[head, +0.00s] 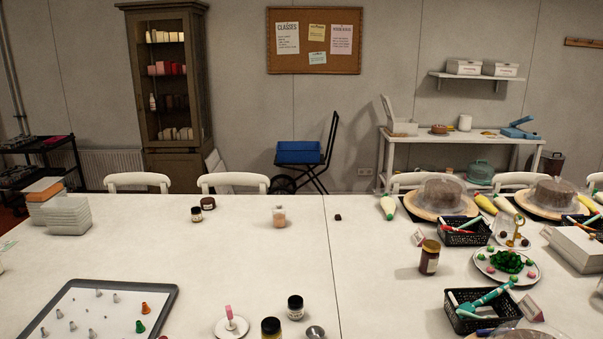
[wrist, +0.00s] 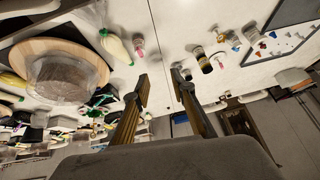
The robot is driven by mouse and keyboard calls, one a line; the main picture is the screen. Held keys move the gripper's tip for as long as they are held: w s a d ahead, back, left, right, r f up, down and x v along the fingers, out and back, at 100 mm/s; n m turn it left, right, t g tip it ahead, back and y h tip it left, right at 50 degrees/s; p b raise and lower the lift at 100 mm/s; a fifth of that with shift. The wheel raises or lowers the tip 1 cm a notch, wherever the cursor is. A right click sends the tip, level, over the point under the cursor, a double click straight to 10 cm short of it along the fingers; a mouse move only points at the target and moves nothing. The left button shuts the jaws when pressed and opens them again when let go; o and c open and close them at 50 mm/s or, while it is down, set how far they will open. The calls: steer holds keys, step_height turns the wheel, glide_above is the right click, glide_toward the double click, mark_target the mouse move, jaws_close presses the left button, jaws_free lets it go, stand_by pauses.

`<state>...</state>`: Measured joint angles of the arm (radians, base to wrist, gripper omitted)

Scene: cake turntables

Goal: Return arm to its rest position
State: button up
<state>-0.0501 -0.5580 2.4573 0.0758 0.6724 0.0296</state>
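My gripper (wrist: 160,92) shows only in the wrist view, where its two fingers are spread apart with nothing between them. It hangs above the white table (head: 270,265), and the picture there is turned so that the room's far wall is at the bottom. A covered cake (wrist: 62,78) on a round wooden board lies to the left of the fingers, apart from them. Small jars (wrist: 204,62) lie to the right of the fingers. My arm and gripper do not show in the head view.
On the table's right stand covered cakes (head: 440,192), black baskets (head: 465,232), a brown jar (head: 429,257) and a plate of green pieces (head: 507,266). A grey tray (head: 172,298) with small nozzles is front left. White boxes (head: 68,214) are stacked at left. The table's middle is mostly clear.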

steer(key=s+d+g+h, duration=0.1)
steer(key=s+d, duration=0.1)
steer(key=s, duration=0.5)
steer(key=shift+s+d, duration=0.25)
steer(key=shift+d, duration=0.1)
stand_by(0.8)
